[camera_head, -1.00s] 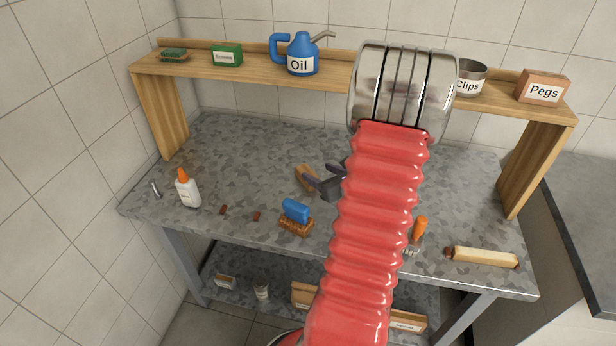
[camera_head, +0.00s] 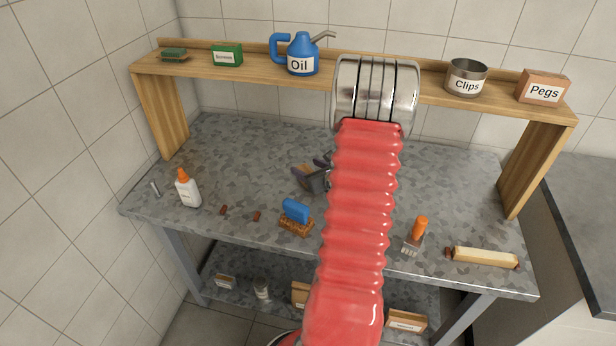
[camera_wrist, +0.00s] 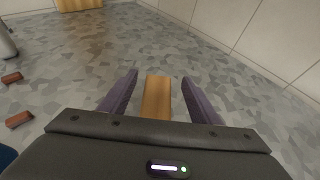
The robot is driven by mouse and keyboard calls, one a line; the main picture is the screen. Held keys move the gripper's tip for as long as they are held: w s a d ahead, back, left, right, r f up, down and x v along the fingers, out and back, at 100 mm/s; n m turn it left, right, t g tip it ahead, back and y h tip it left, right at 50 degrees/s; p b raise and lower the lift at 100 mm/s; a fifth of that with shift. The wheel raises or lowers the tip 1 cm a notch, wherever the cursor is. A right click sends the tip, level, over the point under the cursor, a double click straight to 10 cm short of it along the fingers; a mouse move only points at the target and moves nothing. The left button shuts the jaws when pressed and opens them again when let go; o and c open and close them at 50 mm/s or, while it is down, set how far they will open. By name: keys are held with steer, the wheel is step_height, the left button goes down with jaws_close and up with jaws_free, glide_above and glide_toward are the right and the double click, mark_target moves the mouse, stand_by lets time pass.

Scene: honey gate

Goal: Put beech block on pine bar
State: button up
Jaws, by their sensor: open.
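The beech block (camera_head: 298,170), a small tan wooden piece, lies on the grey worktop near the middle. In the head view it is partly hidden by my gripper (camera_head: 318,176). In the wrist view the block (camera_wrist: 156,97) lies between the two dark fingers of my gripper (camera_wrist: 160,77), with a gap showing on each side. My gripper is open. The pine bar (camera_head: 484,257), a long pale piece, lies at the right front of the worktop with small dark brown pieces at its ends.
A blue-topped brush (camera_head: 295,211) stands in front of my gripper. An orange-handled brush (camera_head: 417,234) is left of the pine bar. A wooden shelf (camera_head: 230,73) spans the back.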

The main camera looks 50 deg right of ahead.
mark_target(302, 166)
steer(key=x, duration=0.4)
steer(key=shift+w+f, duration=0.3)
steer(key=shift+f, duration=0.15)
steer(key=c, duration=1.3)
steer(key=shift+r, duration=5.05)
